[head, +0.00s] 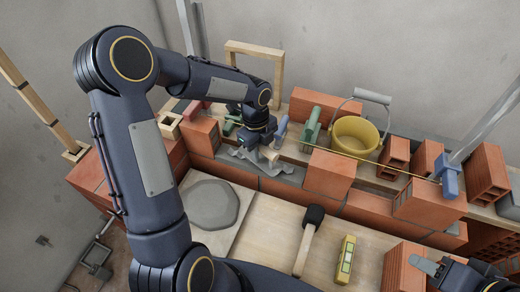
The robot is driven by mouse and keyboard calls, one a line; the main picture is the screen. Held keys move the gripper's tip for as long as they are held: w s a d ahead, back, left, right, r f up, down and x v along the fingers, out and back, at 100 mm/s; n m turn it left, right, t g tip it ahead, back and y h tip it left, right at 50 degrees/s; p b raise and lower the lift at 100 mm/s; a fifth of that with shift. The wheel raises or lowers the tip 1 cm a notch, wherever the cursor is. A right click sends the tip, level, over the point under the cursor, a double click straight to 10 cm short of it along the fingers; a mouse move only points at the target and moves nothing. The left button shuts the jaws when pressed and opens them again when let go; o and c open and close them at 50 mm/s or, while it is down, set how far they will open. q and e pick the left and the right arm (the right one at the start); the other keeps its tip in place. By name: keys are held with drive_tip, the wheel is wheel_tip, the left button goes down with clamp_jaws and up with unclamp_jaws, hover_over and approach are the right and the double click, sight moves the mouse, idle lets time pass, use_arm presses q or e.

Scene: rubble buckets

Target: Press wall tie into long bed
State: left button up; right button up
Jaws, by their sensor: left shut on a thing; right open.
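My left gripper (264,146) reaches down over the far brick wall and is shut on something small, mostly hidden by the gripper. A pale tan, handle-like piece (271,156) shows right at its jaws. Grey mortar (290,173) forms a bed on the wall course under and beside the gripper, with an irregular grey patch (243,157) just left of it. I cannot make out the wall tie for certain. My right gripper (432,268) is at the lower right, partly cut off by the frame, open beside a red brick (398,268).
A yellow bucket (354,137), a green tool (311,128) and several red bricks stand along the wall. A yellow line runs to a blue block (448,178). A black-headed mallet (312,220), a yellow level (346,260) and a grey mortar slab (211,204) lie in front.

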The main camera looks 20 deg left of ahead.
use_arm(q)
drive_tip(key=shift+f+b, duration=0.45)
drive_tip(key=shift+f, duration=0.25)
idle(0.5)
drive_tip(key=shift+f+p, duration=0.65)
drive_tip(key=shift+f, duration=0.1)
idle(6.0)
